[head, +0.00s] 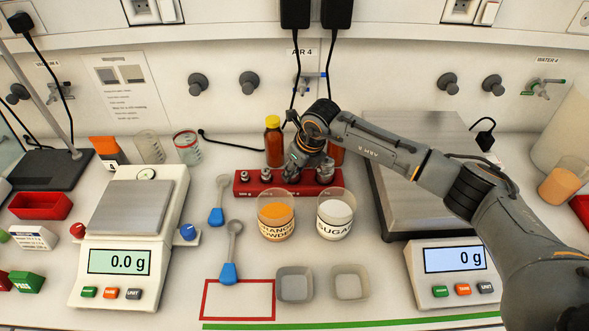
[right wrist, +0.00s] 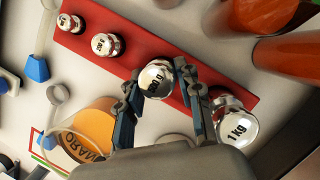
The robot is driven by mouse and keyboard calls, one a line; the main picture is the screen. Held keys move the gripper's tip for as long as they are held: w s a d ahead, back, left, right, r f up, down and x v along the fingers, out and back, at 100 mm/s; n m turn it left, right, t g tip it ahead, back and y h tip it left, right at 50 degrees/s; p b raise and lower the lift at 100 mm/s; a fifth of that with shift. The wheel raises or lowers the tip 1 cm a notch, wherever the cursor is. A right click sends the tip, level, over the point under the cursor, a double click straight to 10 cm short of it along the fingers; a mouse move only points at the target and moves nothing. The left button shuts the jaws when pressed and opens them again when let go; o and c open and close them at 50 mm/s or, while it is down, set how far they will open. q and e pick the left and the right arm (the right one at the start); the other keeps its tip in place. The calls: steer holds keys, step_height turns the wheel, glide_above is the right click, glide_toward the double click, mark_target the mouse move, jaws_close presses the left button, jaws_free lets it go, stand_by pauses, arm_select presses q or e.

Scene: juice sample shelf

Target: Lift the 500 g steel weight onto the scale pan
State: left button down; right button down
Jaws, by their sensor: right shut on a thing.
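The steel weight, its label partly hidden and reading "00 g" (right wrist: 157,78), sits between the fingers of my right gripper (right wrist: 160,85) in the right wrist view. The gripper is shut on it, at the red weight rack (right wrist: 190,72). In the head view my right gripper (head: 304,160) reaches down over the rack (head: 278,191). I cannot tell whether the weight is clear of its seat. A left scale pan (head: 130,207) is bare, its display reading 0.0 g. A larger right scale pan (head: 395,200) shows no load, its display reading 0 g. My left gripper is not in view.
A 1 kg weight (right wrist: 235,122) stands close beside the right gripper, with two smaller weights along the rack. An orange powder beaker (head: 276,218) and a sugar beaker (head: 335,216) stand in front. Bottles (head: 274,142) stand behind. My right arm crosses above the right scale.

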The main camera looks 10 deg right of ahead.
steer(key=shift+r, duration=0.35)
steer(key=shift+r+p, duration=0.6)
steer(key=shift+r, duration=0.4)
stand_by(0.3)
